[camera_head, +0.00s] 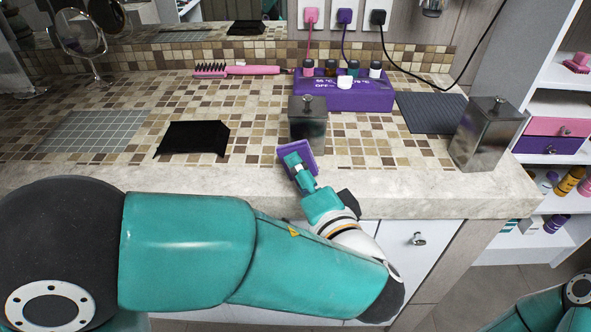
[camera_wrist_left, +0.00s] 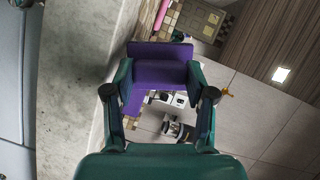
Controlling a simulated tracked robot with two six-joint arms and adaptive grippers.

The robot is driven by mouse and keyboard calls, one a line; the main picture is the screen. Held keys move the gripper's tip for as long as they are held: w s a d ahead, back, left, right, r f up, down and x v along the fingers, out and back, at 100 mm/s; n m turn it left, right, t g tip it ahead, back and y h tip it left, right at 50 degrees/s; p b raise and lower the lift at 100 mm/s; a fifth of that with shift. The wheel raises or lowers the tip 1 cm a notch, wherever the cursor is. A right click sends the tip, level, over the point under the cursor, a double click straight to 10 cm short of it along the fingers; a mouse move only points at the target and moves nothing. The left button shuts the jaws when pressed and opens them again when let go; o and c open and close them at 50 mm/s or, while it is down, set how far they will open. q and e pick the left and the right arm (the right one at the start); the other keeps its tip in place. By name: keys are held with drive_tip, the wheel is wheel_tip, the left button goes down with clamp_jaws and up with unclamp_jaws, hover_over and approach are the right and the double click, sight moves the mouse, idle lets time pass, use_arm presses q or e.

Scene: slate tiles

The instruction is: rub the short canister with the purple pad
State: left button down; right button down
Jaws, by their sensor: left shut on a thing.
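The purple pad (camera_head: 310,158) is held in my left gripper (camera_head: 299,170), at the front of the counter. In the left wrist view the pad (camera_wrist_left: 160,72) sits between the two fingers of the gripper (camera_wrist_left: 160,88), which are shut on it. The short canister (camera_head: 308,128), grey metal with a knobbed lid, stands upright just behind the pad. Whether pad and canister touch I cannot tell. A taller metal canister (camera_head: 484,138) stands at the right end of the counter. My right gripper is out of view; only part of that arm shows at bottom right.
A purple box with bottles (camera_head: 350,102) stands behind the short canister. A black object (camera_head: 192,139) and a grey mat (camera_head: 95,131) lie to the left. A pink brush (camera_head: 238,70) lies at the back; a dark mat (camera_head: 432,112) lies right. Tiles between are clear.

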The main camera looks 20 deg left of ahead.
use_arm(q)
drive_tip(key=shift+s+d, duration=0.1)
drive_tip(key=shift+s, duration=0.1)
drive_tip(key=shift+s+d+b, duration=0.2)
drive_tip(key=shift+s+b, duration=0.05)
drive_tip(key=shift+s, duration=0.4)
drive_tip(key=shift+s+d+b, duration=0.15)
drive_tip(key=shift+s+b, duration=0.1)
drive_tip(key=shift+s, duration=0.4)
